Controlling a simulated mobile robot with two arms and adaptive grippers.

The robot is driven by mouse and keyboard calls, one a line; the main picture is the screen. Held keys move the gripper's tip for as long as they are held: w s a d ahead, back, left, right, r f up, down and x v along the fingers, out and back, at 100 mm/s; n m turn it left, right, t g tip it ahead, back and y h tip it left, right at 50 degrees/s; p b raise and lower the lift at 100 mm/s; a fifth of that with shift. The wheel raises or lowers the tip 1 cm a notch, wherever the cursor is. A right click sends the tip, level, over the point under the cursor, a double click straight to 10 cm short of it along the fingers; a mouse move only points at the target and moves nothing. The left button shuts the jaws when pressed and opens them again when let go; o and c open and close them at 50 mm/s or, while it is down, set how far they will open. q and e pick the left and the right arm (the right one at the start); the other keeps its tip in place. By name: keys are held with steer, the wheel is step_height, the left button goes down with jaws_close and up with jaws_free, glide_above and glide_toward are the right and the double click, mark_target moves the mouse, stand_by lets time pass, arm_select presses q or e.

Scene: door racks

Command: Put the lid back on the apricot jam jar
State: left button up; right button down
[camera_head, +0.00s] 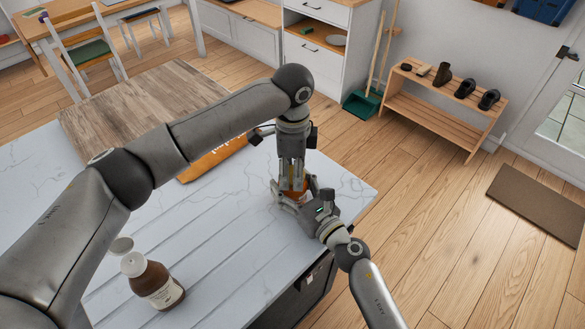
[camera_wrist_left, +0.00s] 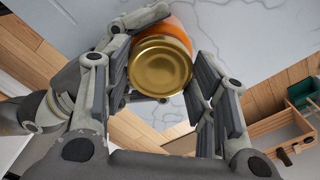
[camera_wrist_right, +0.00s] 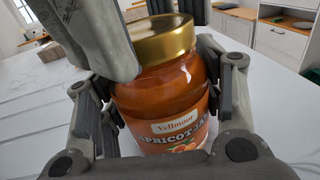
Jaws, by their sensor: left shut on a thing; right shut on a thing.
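The apricot jam jar (camera_wrist_right: 165,100) stands upright on the white worktop, its orange label facing the right wrist camera. The gold lid (camera_wrist_right: 161,37) is on the jar's mouth; it also fills the middle of the left wrist view (camera_wrist_left: 160,67). I cannot tell whether it is screwed tight. My left gripper (camera_head: 291,178) points down from above, its fingers on either side of the lid and shut on it. My right gripper (camera_head: 300,194) reaches in from the front right, shut around the jar's body. In the head view the grippers hide most of the jar.
A brown bottle with a white cap (camera_head: 153,282) stands at the worktop's front left, beside a pale round object (camera_head: 122,246). An orange packet (camera_head: 213,158) lies behind my left arm, near a wooden board (camera_head: 140,100). The worktop's right edge is close to the jar.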

arm_select(q)
steer(key=shift+m, duration=0.5)
steer(key=o, duration=1.1)
steer(key=shift+r, duration=2.25)
steer(key=n, duration=0.1)
steer(key=r+n, duration=0.1)
steer(key=n, duration=0.2)
steer(key=shift+w+r+n, duration=0.1)
steer(key=shift+r+n, duration=0.3)
steer(key=n, duration=0.2)
steer(key=r+n, duration=0.1)
steer(key=n, duration=0.3)
steer(key=shift+r, duration=0.35)
